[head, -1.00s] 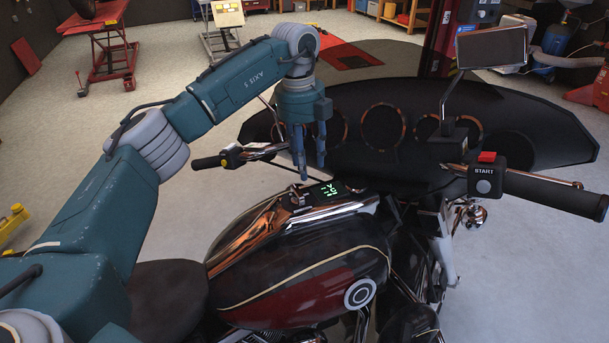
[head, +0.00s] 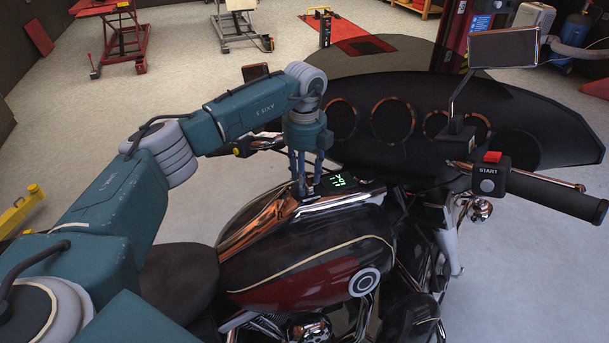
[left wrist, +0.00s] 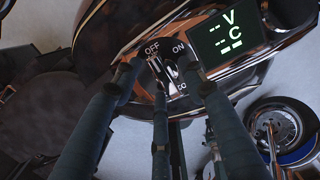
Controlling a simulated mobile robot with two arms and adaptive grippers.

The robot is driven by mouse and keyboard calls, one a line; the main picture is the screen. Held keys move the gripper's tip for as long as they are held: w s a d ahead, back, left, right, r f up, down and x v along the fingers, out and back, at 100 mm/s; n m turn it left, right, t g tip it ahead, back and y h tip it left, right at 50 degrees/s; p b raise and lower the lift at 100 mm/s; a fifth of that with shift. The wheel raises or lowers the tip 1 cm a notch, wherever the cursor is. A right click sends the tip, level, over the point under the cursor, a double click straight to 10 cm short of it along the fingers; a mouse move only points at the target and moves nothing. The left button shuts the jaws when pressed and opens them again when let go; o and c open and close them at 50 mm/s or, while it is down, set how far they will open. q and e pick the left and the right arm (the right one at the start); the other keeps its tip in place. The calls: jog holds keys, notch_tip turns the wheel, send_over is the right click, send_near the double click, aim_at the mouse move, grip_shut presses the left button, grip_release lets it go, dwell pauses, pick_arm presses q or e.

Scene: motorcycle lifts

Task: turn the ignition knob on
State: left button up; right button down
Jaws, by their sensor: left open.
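The ignition knob (left wrist: 171,70) is a small dark piece on the chrome tank console (left wrist: 140,58). It shows partly in the left wrist view, below and between the OFF and ON labels; the fingers hide much of it, and its exact pointing is hard to tell. My left gripper (head: 308,188) points down at the console from above, just left of the lit green display (head: 338,182). In the left wrist view its fingers (left wrist: 166,80) are apart, spread around the knob; I cannot tell whether they touch it. My right gripper is not in view.
The motorcycle's dark fairing (head: 400,120) rises behind my left gripper. A mirror (head: 503,48) and a START box (head: 489,174) with a red switch are at the right handlebar. The tank (head: 300,255) lies below in front. Lifts stand at the back.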

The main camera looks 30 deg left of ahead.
pick_arm(q)
jog(key=c, duration=0.4)
grip_shut()
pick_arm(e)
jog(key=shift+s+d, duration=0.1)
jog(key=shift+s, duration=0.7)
